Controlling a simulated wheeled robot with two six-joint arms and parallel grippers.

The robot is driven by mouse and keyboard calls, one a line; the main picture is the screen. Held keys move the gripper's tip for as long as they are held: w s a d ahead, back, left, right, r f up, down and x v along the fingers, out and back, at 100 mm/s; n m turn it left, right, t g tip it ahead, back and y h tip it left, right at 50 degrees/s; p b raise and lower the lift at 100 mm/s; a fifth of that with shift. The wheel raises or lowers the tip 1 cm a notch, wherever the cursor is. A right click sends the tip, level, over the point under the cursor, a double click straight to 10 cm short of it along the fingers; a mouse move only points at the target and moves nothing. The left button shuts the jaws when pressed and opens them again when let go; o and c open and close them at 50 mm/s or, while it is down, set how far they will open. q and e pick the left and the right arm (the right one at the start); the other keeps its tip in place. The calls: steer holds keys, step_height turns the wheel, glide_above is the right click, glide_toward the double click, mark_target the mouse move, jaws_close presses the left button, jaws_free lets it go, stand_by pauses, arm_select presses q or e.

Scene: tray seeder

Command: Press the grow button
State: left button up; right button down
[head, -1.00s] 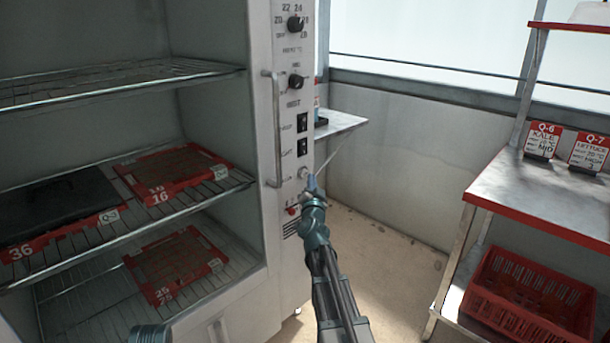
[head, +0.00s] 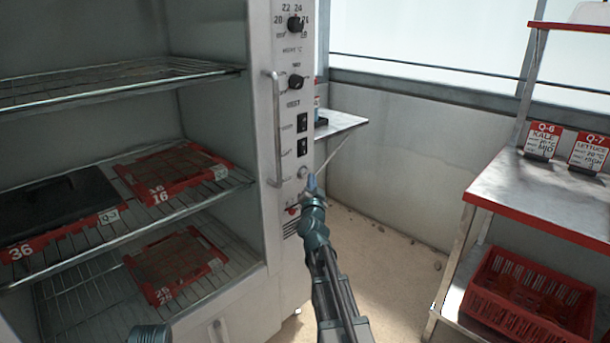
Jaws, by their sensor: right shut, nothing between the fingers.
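The control panel (head: 291,130) is a pale upright strip on the right side of an open cabinet. A small round pale button (head: 303,172) sits on it below two black rocker switches. A red button or lamp (head: 293,210) is lower down. The lettering is too blurred to tell which one is the grow button. My right gripper (head: 312,183) is shut and empty, its tip just below and right of the pale button. I cannot tell if it touches the panel. Only a teal part of mine shows at the bottom edge; no left gripper fingers are visible.
A vertical door handle (head: 275,130) stands out left of the panel. Two dark knobs are higher up. Wire shelves (head: 120,80) in the cabinet hold red trays. A metal bench (head: 540,190) with a red crate (head: 530,295) stands right. Floor between is clear.

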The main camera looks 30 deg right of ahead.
steer(key=shift+w, duration=0.15)
steer(key=shift+w+a, duration=0.1)
steer(key=shift+w, duration=0.15)
steer(key=shift+w+a, duration=0.15)
steer(key=shift+w, duration=0.35)
stand_by(0.7)
steer(key=shift+s, duration=0.1)
steer(key=shift+s+d, duration=0.25)
steer(key=shift+s, duration=0.55)
steer(key=s, duration=0.2)
steer(key=s+d, duration=0.1)
steer(key=s, duration=0.2)
steer(key=shift+d, duration=0.15)
stand_by(0.7)
